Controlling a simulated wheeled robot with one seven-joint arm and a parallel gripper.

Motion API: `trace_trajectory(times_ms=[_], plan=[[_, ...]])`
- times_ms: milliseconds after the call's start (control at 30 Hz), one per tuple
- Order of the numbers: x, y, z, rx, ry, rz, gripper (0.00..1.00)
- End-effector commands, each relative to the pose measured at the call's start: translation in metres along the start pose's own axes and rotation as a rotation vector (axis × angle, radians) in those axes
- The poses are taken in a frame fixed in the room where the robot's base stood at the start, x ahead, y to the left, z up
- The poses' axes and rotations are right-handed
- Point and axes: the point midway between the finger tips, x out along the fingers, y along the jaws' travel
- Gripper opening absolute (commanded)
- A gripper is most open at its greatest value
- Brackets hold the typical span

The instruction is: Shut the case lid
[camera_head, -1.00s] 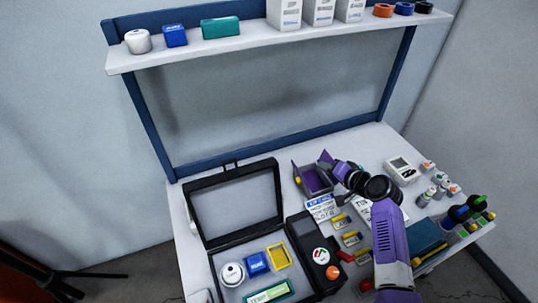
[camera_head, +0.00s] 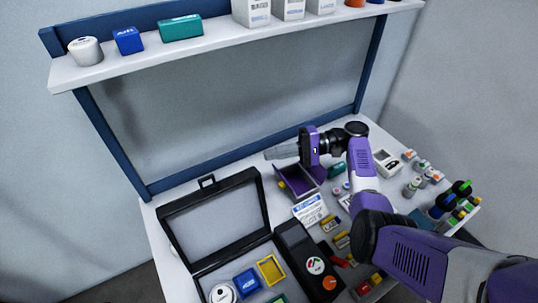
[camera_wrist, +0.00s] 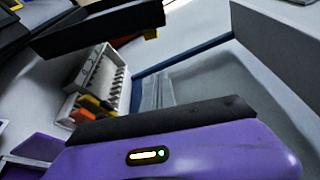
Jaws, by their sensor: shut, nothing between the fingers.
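The black case stands at the lower left of the head view, partly cut off by the bottom edge. Its lid (camera_head: 210,190), a black frame with a pale panel and a handle on top, stands open and tilted back. The case base (camera_head: 250,257) shows a white round item (camera_head: 222,293), a blue box (camera_head: 246,281) and a yellow frame (camera_head: 270,269) inside. My gripper (camera_head: 270,153) is shut and empty, raised to the right of the lid's top and apart from it, fingers pointing left. In the wrist view its purple body fills the bottom; I cannot clearly identify the lid there.
A purple open bin (camera_head: 302,183) sits below my gripper. A black meter (camera_head: 305,262) stands right of the case. Small bottles (camera_head: 412,187) and a white device (camera_head: 386,163) are at the right. The shelf (camera_head: 215,42) runs above at the back.

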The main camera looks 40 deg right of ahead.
Motion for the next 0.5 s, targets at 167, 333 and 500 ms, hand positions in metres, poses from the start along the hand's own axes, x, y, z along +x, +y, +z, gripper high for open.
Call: trace_trajectory(times_ms=[167,333,500], plan=[[0.035,-0.002,0.001,0.000,-0.003,0.001,0.00],[0.069,-0.001,0.001,0.001,-0.002,0.002,0.00],[0.077,-0.002,0.014,0.001,0.004,0.001,0.00]])
